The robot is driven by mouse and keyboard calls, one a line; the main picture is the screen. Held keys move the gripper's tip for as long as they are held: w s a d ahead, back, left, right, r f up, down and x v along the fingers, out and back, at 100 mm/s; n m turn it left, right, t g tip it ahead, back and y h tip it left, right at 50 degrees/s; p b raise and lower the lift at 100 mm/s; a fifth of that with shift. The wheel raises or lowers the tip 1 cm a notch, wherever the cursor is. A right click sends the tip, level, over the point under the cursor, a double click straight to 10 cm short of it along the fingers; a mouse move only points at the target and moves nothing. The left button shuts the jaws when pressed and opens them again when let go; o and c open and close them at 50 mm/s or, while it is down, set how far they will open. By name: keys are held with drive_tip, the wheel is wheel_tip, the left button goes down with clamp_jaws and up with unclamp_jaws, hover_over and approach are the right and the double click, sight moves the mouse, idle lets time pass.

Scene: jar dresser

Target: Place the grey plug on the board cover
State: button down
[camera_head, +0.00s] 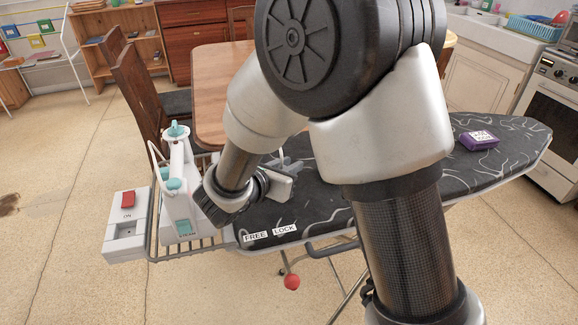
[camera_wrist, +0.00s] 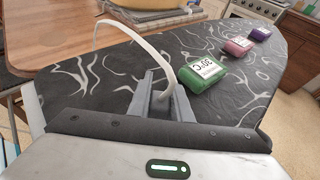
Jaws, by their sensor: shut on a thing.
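The board cover (camera_head: 505,150) is black with white swirls and lies over an ironing board. It fills much of the wrist view (camera_wrist: 95,85). My gripper (camera_wrist: 163,88) is low over the cover, its grey fingers pointing away across it. The fingers are shut on the end of a white cord (camera_wrist: 125,24), where the grey plug is; the plug is mostly hidden between them. I cannot tell whether the plug touches the cover. In the head view my arm hides much of the board's middle, and the gripper (camera_head: 287,165) shows only in part.
A green 30°C block (camera_wrist: 207,74) lies close right of the fingers. A pink block (camera_wrist: 238,46) and a purple block (camera_head: 478,140) lie farther along. A white and teal iron (camera_head: 180,205) stands on the rack at left, by a switch box (camera_head: 126,228). A wooden table (camera_head: 210,95) stands behind.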

drive_tip(key=c, duration=1.6)
unclamp_jaws()
drive_tip(key=shift+f, duration=0.1)
